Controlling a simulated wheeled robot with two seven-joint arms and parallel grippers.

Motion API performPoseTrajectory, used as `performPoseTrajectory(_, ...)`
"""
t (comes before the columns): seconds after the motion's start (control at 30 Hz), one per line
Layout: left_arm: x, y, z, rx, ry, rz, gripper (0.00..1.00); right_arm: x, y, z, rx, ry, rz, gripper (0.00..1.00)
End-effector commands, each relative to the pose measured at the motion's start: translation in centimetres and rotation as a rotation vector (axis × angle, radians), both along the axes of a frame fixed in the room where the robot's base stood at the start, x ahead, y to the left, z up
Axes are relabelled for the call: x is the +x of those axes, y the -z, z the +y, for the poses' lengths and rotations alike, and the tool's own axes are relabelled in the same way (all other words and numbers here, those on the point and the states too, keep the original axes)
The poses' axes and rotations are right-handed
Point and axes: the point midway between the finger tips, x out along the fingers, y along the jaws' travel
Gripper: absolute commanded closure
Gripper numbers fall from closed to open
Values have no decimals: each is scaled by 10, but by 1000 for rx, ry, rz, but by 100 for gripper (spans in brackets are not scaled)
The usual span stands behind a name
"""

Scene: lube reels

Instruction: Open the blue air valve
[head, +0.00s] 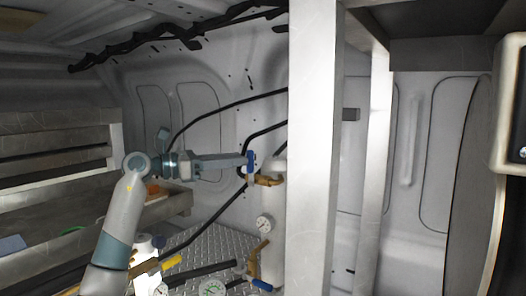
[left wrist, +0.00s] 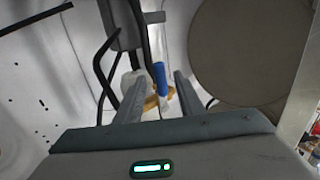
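A blue valve handle (head: 251,162) sits on a brass fitting (head: 266,181) at the upper end of the pale vertical pipe, just left of the metal post. In the left wrist view the handle (left wrist: 160,76) stands upright between the fingers, with gaps on both sides. My left gripper (head: 246,162) reaches in from the left, level with the handle; its fingers are apart in the left wrist view (left wrist: 160,84). A second blue handle (head: 262,285) is on a lower fitting. My right gripper is not in view.
A wide metal post (head: 315,150) stands just right of the valve. Black hoses (head: 225,108) run behind. A large round reel disc (left wrist: 250,50) is close on the right in the left wrist view.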

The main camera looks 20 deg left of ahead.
Motion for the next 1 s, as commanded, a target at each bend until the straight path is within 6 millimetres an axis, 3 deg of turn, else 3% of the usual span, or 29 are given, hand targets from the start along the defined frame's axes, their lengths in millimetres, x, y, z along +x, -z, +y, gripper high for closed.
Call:
performPoseTrajectory(0.2,30,-4,-28,-2,3,2,65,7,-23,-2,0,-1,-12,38)
performPoseTrajectory(0.5,60,-2,-54,-1,1,1,65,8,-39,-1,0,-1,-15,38)
performPoseTrajectory(0.97,67,0,-60,1,0,0,65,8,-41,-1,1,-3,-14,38)
performPoseTrajectory(1.0,67,0,-60,1,0,1,72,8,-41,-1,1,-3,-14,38)
